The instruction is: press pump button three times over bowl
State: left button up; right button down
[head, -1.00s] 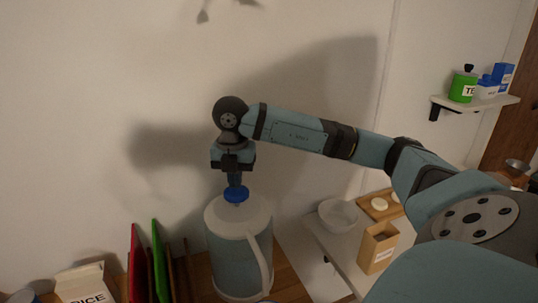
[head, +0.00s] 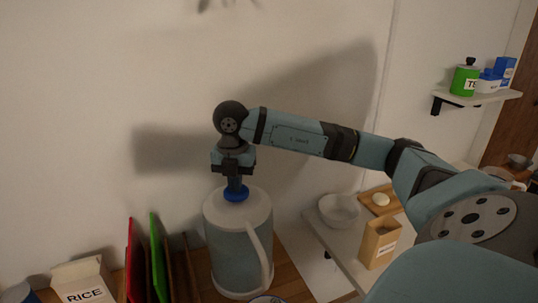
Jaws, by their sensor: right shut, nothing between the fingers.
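The pump dispenser (head: 226,262) is a tall grey-blue jug with a pale lid and a pale handle. Its blue pump button (head: 236,196) sits low against the lid. My right gripper (head: 235,183) points straight down with shut, empty fingers, and its tips appear to touch the top of the button. The rim of a round dish, perhaps the bowl (head: 268,299), just shows at the bottom edge in front of the dispenser; its inside is mostly cut off. My left gripper is not in view.
A rice box (head: 84,284) and upright red (head: 130,262) and green (head: 159,260) boards stand left of the dispenser. On the right, a white counter holds a pale bowl (head: 339,212) and an open brown box (head: 378,245). A wall shelf (head: 478,99) holds containers.

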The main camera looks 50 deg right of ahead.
jog(key=shift+r+p, duration=1.55)
jog(key=shift+r, duration=0.7)
notch_tip(320, 180, up, 6)
jog(key=p, duration=0.4)
